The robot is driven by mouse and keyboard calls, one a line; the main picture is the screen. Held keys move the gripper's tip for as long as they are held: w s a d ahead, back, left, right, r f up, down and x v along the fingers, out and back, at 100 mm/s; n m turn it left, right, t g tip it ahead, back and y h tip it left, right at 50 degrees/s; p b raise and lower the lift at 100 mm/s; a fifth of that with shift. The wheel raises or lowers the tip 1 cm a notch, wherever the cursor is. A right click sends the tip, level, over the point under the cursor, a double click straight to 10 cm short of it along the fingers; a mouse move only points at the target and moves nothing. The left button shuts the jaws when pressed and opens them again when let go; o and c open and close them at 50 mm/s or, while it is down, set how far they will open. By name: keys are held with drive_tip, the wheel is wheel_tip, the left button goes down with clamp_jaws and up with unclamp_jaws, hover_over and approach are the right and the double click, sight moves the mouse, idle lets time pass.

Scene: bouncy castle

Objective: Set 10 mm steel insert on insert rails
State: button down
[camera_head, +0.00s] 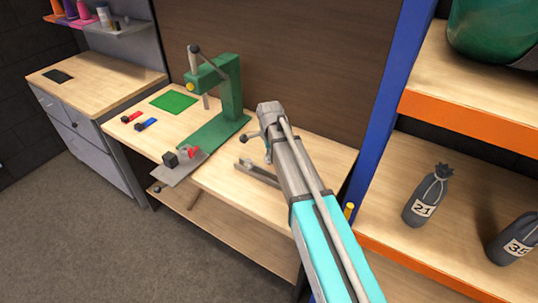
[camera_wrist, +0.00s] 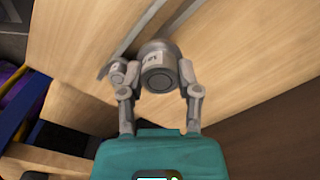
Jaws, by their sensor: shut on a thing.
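The steel insert (camera_wrist: 160,68) is a grey cylinder with a pale label, seen end-on in the wrist view. My gripper (camera_wrist: 157,88) is shut on it, one finger on each side. The label looks like 10, turned over. The insert rails appear as a grey metal strip (camera_wrist: 150,30) on the wooden bench top, just beyond the insert; they also show in the head view (camera_head: 259,173), below my gripper (camera_head: 259,146). I cannot tell whether the insert touches the rails. In the head view my arm largely hides the insert.
A smaller grey round part (camera_wrist: 118,72) sits by the left finger. A green press (camera_head: 228,95) stands left of my arm on the bench, with a plate carrying a black block (camera_head: 170,160) in front. A blue shelf post (camera_head: 388,100) rises close on the right.

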drive_tip(key=shift+f+b, duration=2.1)
drive_tip(key=shift+f, duration=0.25)
drive_tip(key=shift+s+f+b, duration=0.1)
drive_tip(key=shift+f+b, duration=1.55)
drive_tip(key=shift+b, duration=0.05)
idle(2.6)
idle(0.3)
drive_tip(key=shift+c, duration=1.1)
unclamp_jaws()
